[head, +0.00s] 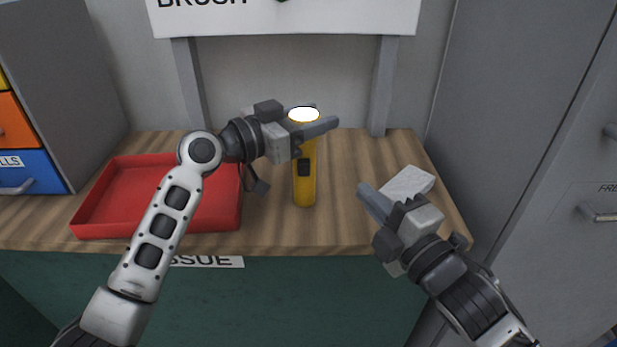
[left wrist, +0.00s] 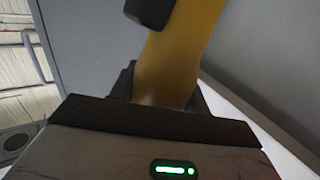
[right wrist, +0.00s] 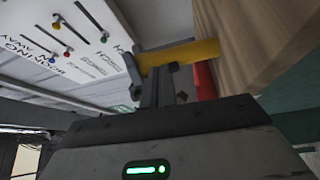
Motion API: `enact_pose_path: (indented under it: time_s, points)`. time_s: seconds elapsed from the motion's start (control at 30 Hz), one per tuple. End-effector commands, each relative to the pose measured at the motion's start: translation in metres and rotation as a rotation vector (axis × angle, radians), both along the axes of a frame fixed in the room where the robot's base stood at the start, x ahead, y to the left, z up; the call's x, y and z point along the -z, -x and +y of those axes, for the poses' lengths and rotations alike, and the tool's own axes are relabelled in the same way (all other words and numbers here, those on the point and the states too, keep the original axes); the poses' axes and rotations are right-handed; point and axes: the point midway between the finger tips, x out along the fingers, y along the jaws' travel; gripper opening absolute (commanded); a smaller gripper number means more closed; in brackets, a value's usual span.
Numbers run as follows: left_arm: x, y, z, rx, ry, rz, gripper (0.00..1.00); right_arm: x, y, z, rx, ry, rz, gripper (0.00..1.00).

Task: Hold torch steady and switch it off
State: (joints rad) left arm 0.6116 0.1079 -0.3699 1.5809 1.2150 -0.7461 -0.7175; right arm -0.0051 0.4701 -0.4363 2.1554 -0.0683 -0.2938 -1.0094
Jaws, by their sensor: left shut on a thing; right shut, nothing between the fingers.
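The yellow torch (head: 305,185) stands upright on the wooden bench in the head view, its top glowing white. A dark switch (head: 304,167) shows on its side facing me. My left gripper (head: 318,128) is shut on the torch just below its lit head. The torch also fills the upper middle of the left wrist view (left wrist: 178,62), with the dark switch (left wrist: 149,12) at the top edge. My right gripper (head: 366,190) is shut and empty, to the right of the torch and apart from it. The torch shows beyond its fingers in the right wrist view (right wrist: 190,53).
A red tray (head: 90,215) sits on the bench at the left, beneath my left arm. A pale block (head: 410,181) lies at the right, behind my right gripper. Drawers (head: 22,135) stand at the left, a grey cabinet (head: 520,90) at the right. Bench between torch and right gripper is clear.

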Motion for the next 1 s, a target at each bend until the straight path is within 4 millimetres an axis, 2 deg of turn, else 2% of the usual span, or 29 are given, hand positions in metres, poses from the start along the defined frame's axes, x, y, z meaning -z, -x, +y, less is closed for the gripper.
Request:
enact_pose_path:
  time_s: [0.03,0.13,0.2,0.33,0.77,1.0]
  points:
    - [0.001,0.0,0.0,0.0,-0.001,0.001,0.19,0.008,0.015,0.006,-0.051,0.046,-0.046,0.0]
    - [0.001,0.0,0.0,0.0,-0.001,0.001,0.19,0.015,0.041,0.017,-0.14,0.105,-0.134,0.0]
    - [0.001,0.0,0.0,0.0,-0.001,0.001,0.19,0.018,0.054,0.022,-0.185,0.128,-0.177,0.0]
    - [0.001,0.0,0.0,0.0,0.0,0.001,0.19,0.02,0.068,0.027,-0.23,0.146,-0.219,0.0]
    - [0.001,0.0,0.0,0.001,0.0,0.001,0.19,0.019,0.067,0.03,-0.235,0.144,-0.226,0.0]
    - [0.001,0.0,0.0,0.001,0.0,0.001,0.19,0.012,0.041,0.053,-0.233,0.143,-0.23,0.0]
